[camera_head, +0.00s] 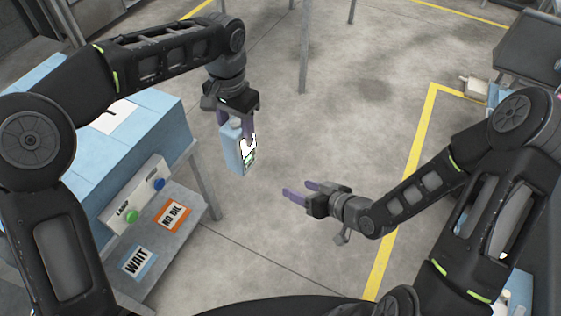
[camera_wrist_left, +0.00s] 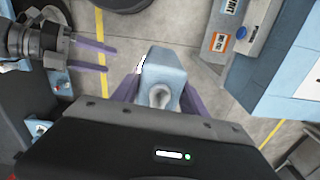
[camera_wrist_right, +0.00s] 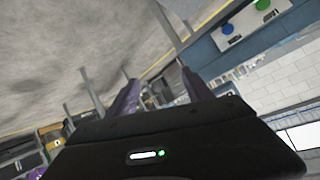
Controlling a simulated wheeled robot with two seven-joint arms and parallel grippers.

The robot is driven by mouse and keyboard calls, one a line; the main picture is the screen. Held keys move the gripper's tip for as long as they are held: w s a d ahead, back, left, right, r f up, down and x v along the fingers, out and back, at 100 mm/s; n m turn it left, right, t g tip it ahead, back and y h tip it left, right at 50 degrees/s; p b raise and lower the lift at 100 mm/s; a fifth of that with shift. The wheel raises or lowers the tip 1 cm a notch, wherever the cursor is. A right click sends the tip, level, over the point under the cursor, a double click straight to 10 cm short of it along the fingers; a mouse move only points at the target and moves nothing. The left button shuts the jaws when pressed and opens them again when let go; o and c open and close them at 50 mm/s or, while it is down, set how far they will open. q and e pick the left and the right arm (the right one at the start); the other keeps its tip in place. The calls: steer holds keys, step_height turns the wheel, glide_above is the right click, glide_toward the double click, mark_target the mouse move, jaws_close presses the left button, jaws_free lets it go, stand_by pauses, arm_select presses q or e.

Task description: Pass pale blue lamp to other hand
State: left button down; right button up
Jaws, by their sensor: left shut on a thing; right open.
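The pale blue lamp (camera_head: 233,150) is a boxy body with a white and green label on one side. My left gripper (camera_head: 238,122) points down and is shut on its upper part, holding it in the air over the floor. In the left wrist view the lamp (camera_wrist_left: 163,75) sits between the purple fingers (camera_wrist_left: 160,100). My right gripper (camera_head: 303,190) is open and empty, to the right of and lower than the lamp, its fingers pointing left toward it with a gap between. The right gripper also shows in the left wrist view (camera_wrist_left: 108,57). In the right wrist view its fingers (camera_wrist_right: 160,92) are apart with nothing between them.
A blue-topped bench (camera_head: 150,110) stands at the left. Its front has a panel (camera_head: 140,203) with a green and a blue button, and a shelf with "NO OIL" (camera_head: 173,214) and "WAIT" (camera_head: 138,262) cards. The floor between the arms is clear.

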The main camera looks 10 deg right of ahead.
mark_target(238, 142)
steer(key=shift+o, duration=1.4)
steer(key=a+r+n+t+y, duration=0.1)
steer(key=a+r+n+y, duration=0.2)
steer(key=r, duration=0.5)
steer(key=shift+w+r+n+t+y, duration=0.3)
steer(key=shift+n, duration=0.2)
steer(key=shift+o, duration=1)
step_height(238, 142, up, 5)
steer(key=s+a+n+y, duration=0.1)
steer(key=a+n+y, duration=0.1)
steer(key=y, duration=0.1)
steer(key=shift+s+a+n, duration=0.35)
steer(key=shift+a+n, duration=0.05)
steer(key=shift+r, duration=0.25)
steer(key=x, duration=1.2)
steer(key=shift+w+r, duration=0.1)
steer(key=shift+r, duration=0.05)
steer(key=shift+d, duration=0.1)
steer(key=shift+c, duration=0.3)
arm_select(q)
steer(key=shift+w, duration=0.1)
arm_select(e)
jaws_close()
arm_select(q)
steer(key=c, duration=0.5)
jaws_free()
